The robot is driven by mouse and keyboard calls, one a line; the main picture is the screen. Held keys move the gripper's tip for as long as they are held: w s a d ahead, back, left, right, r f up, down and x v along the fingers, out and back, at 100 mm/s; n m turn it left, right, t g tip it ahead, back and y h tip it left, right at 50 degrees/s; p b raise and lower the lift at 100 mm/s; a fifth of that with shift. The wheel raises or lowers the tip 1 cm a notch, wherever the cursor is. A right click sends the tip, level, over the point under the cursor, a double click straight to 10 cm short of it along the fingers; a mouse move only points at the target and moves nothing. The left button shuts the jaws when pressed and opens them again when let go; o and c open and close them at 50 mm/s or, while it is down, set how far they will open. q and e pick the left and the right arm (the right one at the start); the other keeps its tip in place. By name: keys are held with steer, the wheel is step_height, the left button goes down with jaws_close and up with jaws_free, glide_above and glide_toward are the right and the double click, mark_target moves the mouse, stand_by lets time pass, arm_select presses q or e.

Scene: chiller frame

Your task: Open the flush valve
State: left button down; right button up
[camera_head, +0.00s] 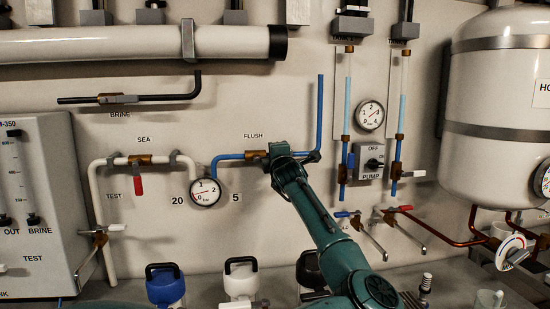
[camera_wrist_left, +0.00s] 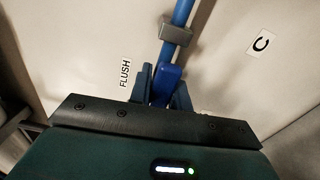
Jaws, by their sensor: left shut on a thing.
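The flush valve sits under the FLUSH label on a blue pipe (camera_head: 232,156) that runs along the wall and turns upward at its right end. Part of its bronze body (camera_head: 255,154) shows just left of my left gripper (camera_head: 281,152). The gripper covers the rest of the valve and its handle in the head view. In the left wrist view, the blue handle (camera_wrist_left: 166,80) stands between the two fingers of my left gripper (camera_wrist_left: 162,88), which is shut on it. The handle looks roughly in line with the blue pipe (camera_wrist_left: 183,12) there. My right gripper is not in view.
A pressure gauge (camera_head: 205,192) hangs left of the valve. The SEA/TEST valve with a red handle (camera_head: 138,184) is farther left. Right of my arm are a pump switch (camera_head: 370,163) and taps. Capped containers (camera_head: 240,278) stand below on the bench.

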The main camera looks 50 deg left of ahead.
arm_select(q)
steer(key=shift+r, duration=0.55)
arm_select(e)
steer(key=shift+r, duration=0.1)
arm_select(q)
steer(key=c, duration=1.5)
jaws_free()
steer(key=shift+a, duration=0.1)
steer(key=shift+o, duration=0.9)
steer(key=shift+f, duration=0.2)
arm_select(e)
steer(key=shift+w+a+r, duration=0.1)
arm_select(q)
steer(key=shift+f, duration=0.1)
steer(key=b+v, duration=0.2)
steer(key=v, duration=1.1)
steer(key=shift+b, duration=0.35)
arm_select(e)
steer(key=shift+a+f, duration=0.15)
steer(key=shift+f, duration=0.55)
arm_select(q)
steer(key=shift+s, duration=0.1)
